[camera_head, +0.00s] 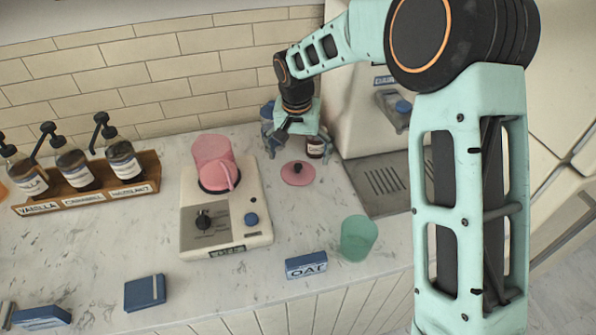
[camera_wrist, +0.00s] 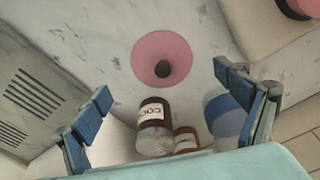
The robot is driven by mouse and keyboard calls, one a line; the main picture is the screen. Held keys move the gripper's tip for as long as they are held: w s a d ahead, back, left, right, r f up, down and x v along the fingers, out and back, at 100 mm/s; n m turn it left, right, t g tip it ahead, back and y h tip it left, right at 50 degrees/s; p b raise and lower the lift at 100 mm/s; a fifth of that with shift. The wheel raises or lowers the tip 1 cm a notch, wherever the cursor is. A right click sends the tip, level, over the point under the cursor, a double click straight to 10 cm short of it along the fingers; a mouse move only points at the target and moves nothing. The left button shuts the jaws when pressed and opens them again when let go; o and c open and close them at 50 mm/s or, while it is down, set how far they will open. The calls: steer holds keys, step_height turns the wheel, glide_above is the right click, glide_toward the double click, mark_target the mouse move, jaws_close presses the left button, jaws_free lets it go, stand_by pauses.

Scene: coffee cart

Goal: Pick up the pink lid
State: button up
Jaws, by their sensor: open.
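The pink lid (camera_head: 298,174) is a flat disc with a dark knob in its middle. It lies on the marble counter between the blender base and the metal drip tray. In the wrist view the lid (camera_wrist: 162,60) lies beyond my fingertips, with its dark knob facing up. My gripper (camera_head: 298,148) points down just behind and above the lid, apart from it. In the wrist view my gripper (camera_wrist: 165,85) has its two blue fingers spread wide with nothing held between them.
A brown cocoa jar (camera_wrist: 154,128) and a smaller jar (camera_wrist: 187,140) stand close by between the fingers' view. The blender base (camera_head: 226,215) with a pink jug (camera_head: 213,160) stands left. A green cup (camera_head: 358,237) and a blue OAT box (camera_head: 306,265) are nearer the front edge.

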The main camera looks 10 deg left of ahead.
mark_target(298, 167)
steer(key=shift+w+a+f+p, duration=0.1)
steer(key=shift+w+f+p, duration=0.15)
steer(key=shift+f, duration=0.9)
steer(key=shift+w+a+f+p, duration=0.1)
steer(key=shift+w+f+p, duration=0.1)
steer(key=shift+f, duration=0.95)
steer(key=shift+s+f, duration=0.1)
steer(key=shift+s, duration=0.05)
jaws_close()
